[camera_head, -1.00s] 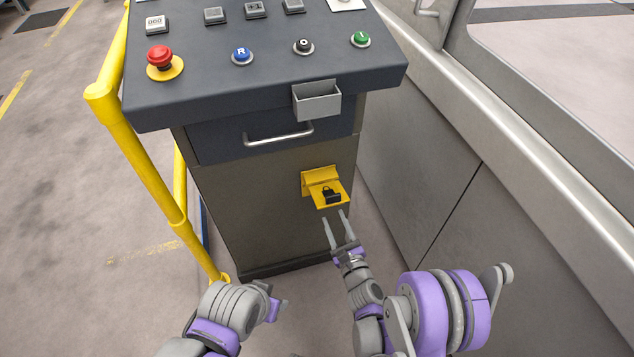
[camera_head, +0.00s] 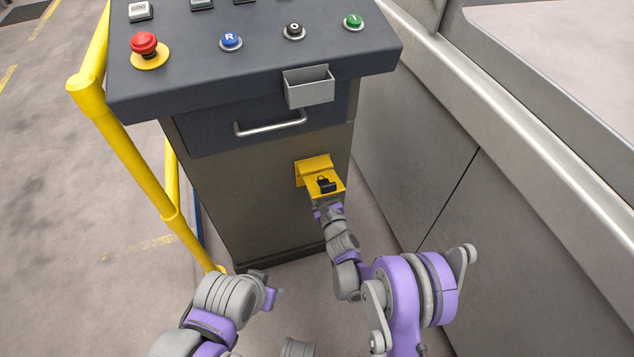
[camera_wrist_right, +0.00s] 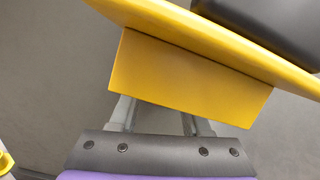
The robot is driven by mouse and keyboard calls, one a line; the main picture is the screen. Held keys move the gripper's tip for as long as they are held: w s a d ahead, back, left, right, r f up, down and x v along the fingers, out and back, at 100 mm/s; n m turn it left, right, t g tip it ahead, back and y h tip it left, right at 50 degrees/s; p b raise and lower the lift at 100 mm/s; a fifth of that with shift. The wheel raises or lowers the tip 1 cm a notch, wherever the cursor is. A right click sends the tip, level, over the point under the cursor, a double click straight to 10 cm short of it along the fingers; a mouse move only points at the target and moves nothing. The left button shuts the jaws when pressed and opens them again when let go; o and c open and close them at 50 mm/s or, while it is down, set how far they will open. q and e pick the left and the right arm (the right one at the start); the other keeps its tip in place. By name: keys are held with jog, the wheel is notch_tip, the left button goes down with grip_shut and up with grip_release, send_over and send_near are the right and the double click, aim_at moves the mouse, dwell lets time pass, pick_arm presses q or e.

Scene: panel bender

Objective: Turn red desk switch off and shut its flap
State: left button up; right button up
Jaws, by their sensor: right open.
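A yellow box (camera_head: 314,164) is mounted on the front of the desk pedestal, below the drawer. No red switch shows on this box. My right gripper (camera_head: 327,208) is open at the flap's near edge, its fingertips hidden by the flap. In the right wrist view its fingers (camera_wrist_right: 160,118) run behind a yellow block (camera_wrist_right: 188,80) below the yellow plate. I cannot tell whether they touch it.
Above are a drawer handle (camera_head: 270,124), a grey tray (camera_head: 309,88) and the desk top with a red mushroom button (camera_head: 144,44) and blue, black and green buttons. A yellow rail (camera_head: 135,150) stands at left. A grey machine wall (camera_head: 500,200) stands close at right.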

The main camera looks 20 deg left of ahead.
jog(key=shift+w, duration=0.1)
grip_shut()
dwell(0.4)
jog(key=shift+s+a+f+n+p, duration=0.1)
jog(key=shift+a+f+n+p, duration=0.1)
jog(key=shift+n+p, duration=1.95)
jog(key=shift+s+a+f+n+p, duration=0.1)
jog(key=shift+f+n+p, duration=0.15)
jog(key=shift+n+p, duration=1.85)
jog(key=shift+s+a+f+n+p, duration=0.15)
jog(key=shift+n+p, duration=0.85)
jog(key=shift+n, duration=2.25)
jog(key=shift+w+f, duration=0.1)
grip_release()
